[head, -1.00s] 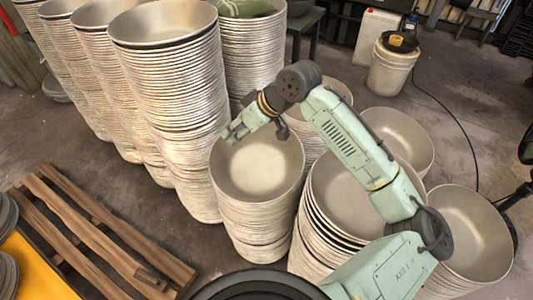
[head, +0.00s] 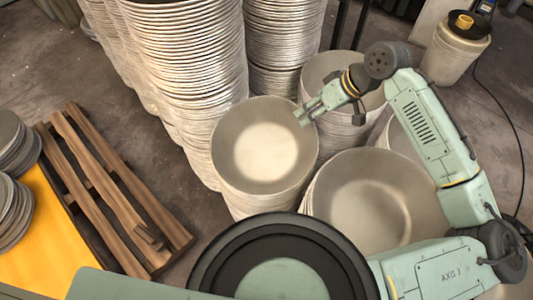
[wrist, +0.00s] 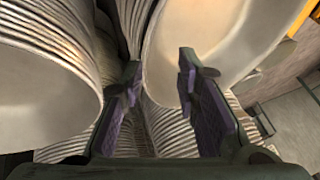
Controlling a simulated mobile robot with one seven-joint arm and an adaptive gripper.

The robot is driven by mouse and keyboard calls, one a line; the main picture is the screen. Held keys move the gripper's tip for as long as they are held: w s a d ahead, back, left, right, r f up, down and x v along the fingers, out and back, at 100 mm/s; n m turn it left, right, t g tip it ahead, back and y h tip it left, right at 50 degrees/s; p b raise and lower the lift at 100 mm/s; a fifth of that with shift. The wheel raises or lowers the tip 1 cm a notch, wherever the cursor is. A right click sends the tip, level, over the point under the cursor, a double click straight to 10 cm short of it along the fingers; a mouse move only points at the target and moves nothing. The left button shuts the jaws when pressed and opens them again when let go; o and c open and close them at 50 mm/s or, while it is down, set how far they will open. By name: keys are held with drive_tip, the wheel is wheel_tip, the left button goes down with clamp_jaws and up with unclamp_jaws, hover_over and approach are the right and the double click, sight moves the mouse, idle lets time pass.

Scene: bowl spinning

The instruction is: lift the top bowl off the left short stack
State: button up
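The left short stack stands in the middle of the head view, its pale, wide top bowl (head: 264,152) upright and empty. My gripper (head: 303,117) is at that bowl's upper right rim. In the wrist view my gripper (wrist: 160,85) is open, with a clear gap between its two dark fingers. The top bowl (wrist: 205,40) fills the upper right there, behind the right finger, with stacked rims along its left edge. Nothing is visibly held. I cannot tell whether a finger touches the rim.
Another short stack with a wide bowl (head: 370,200) stands close at the right. A further short stack (head: 340,75) is behind my gripper. Tall bowl stacks (head: 190,70) rise behind left. A wooden pallet (head: 110,190) and yellow surface (head: 45,235) lie left.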

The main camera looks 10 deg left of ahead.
drive_tip(key=b+x, duration=0.2)
drive_tip(key=x, duration=0.1)
drive_tip(key=b+x, duration=0.1)
drive_tip(key=x, duration=0.1)
drive_tip(key=shift+w+d+f+b, duration=0.25)
drive_tip(key=shift+w+f+b, duration=0.05)
drive_tip(key=shift+f+b, duration=0.1)
drive_tip(key=shift+a+f, duration=0.25)
drive_tip(key=shift+r, duration=0.1)
drive_tip(key=shift+c, duration=0.4)
clamp_jaws()
drive_tip(key=shift+w, duration=0.1)
